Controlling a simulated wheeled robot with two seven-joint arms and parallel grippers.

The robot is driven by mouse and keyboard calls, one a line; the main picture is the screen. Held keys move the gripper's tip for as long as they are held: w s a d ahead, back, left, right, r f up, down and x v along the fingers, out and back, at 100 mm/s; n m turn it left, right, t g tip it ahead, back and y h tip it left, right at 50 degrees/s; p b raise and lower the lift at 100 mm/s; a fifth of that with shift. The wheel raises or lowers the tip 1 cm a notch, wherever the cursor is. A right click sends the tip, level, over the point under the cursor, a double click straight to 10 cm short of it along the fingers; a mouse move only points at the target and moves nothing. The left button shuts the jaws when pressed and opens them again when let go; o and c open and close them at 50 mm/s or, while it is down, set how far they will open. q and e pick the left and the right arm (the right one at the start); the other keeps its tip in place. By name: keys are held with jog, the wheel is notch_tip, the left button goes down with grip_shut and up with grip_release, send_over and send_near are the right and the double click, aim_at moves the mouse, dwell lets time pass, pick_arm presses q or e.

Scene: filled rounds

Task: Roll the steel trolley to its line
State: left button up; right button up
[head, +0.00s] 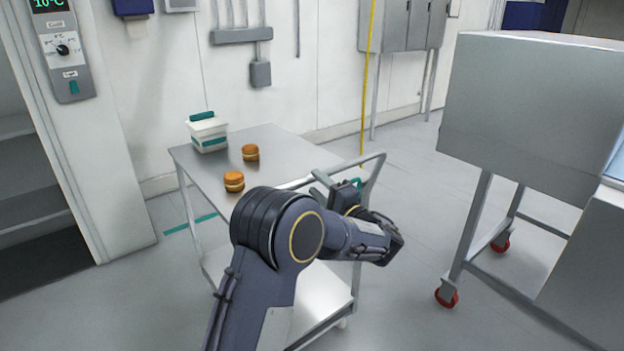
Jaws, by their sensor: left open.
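The steel trolley (283,146) stands in the middle of the head view, with a flat top, a lower shelf and a push handle (374,163) on its right end. A teal line (190,224) lies on the floor at the trolley's left, partly hidden behind its leg. My left gripper (338,186) is open at the handle end of the trolley. Its fingers are close to the handle bar; I cannot tell whether they touch it. My left arm hides part of the trolley's near side and lower shelf. My right gripper is out of view.
Two orange-brown filled rounds (234,182) (250,153) and a white tub with teal trim (208,135) stand on the trolley top. A large steel unit (530,110) on red castors stands at the right. A doorway with shelves (30,170) is at the left. Grey floor between is clear.

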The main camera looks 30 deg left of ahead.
aim_at(314, 182)
pick_arm(q)
jog(key=shift+x, duration=1.7)
jog(key=shift+c, duration=0.2)
grip_shut()
